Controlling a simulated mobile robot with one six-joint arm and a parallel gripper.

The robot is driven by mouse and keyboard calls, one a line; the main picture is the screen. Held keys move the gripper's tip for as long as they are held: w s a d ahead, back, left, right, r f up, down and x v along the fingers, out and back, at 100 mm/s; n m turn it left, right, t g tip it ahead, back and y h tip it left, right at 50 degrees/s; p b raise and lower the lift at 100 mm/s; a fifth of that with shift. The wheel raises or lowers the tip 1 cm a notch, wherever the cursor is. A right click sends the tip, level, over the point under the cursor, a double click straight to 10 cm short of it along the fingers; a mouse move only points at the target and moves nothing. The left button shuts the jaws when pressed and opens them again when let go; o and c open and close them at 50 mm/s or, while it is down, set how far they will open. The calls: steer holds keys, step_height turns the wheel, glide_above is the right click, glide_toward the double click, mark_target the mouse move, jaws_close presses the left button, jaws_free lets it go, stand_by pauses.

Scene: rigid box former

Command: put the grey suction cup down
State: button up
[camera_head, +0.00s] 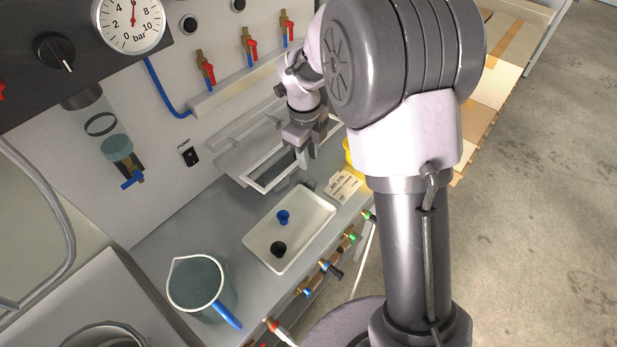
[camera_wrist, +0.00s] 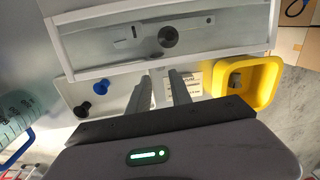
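A small grey piece (camera_wrist: 235,79), which looks like the grey suction cup, lies inside the yellow bin (camera_wrist: 264,85) at the right of the wrist view. In the head view only a sliver of the yellow bin (camera_head: 348,151) shows beside my arm, and its inside is hidden. My gripper (camera_wrist: 162,75) has its two fingers apart, with nothing seen between them. In the head view my gripper (camera_head: 306,158) hangs over the right end of the white-framed chamber. A blue cup (camera_head: 283,217) and a black cup (camera_head: 278,248) stand in the white tray (camera_head: 262,262).
The white-framed clear chamber (camera_wrist: 88,69) holds a flat bar with a dark disc. A printed card (camera_head: 343,186) lies right of the tray. A jug (camera_head: 198,284) with a blue handle stands at the front left. Valves line the bench's front edge.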

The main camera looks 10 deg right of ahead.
steer(key=b, duration=0.1)
glide_above(310, 180)
steer(key=f, duration=0.4)
steer(key=shift+a+f, duration=0.2)
steer(key=shift+f, duration=0.1)
steer(key=f+b, duration=0.1)
steer(key=f, duration=0.1)
steer(key=s+f+b, duration=0.1)
steer(key=f, duration=0.2)
steer(key=shift+s+d, duration=0.1)
steer(key=shift+w+d+f, duration=0.1)
steer(key=shift+w+f, duration=0.05)
steer(key=shift+w, duration=0.3)
steer(key=shift+s, duration=0.1)
steer(key=shift+c, duration=0.3)
steer(key=c, duration=0.3)
steer(key=shift+w, duration=0.25)
jaws_close()
steer(key=shift+r, duration=0.2)
